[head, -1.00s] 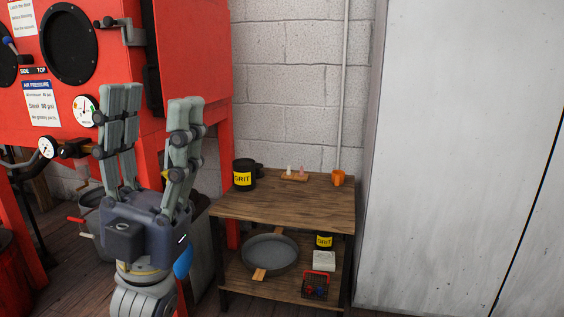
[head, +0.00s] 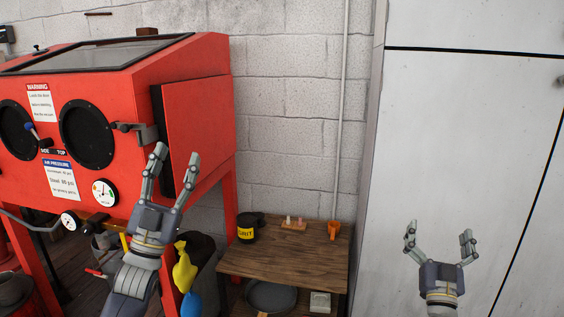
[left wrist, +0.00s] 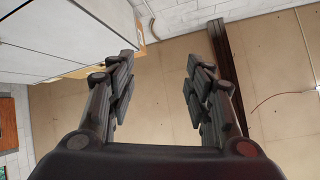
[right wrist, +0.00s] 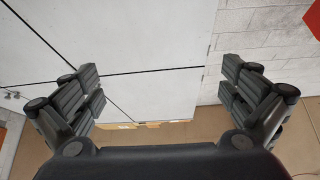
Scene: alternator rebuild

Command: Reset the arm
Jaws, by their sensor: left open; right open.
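My left gripper (head: 177,168) points upward in front of the red cabinet in the head view. Its fingers are apart with nothing between them. The left wrist view also shows its open, empty fingers (left wrist: 160,75) against a tan surface. My right gripper (head: 439,240) stands lower at the right of the head view, in front of the large pale panels. Its fingers are spread and empty, as the right wrist view (right wrist: 165,85) also shows.
The red blasting cabinet (head: 205,105) fills the left, its side door (head: 197,125) near my left gripper. A wooden table (head: 285,250) holds a black grit container (head: 247,233) and an orange cup (head: 334,230). Pale panels (head: 460,130) stand at the right. Yellow and blue items (head: 184,270) hang beside my left arm.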

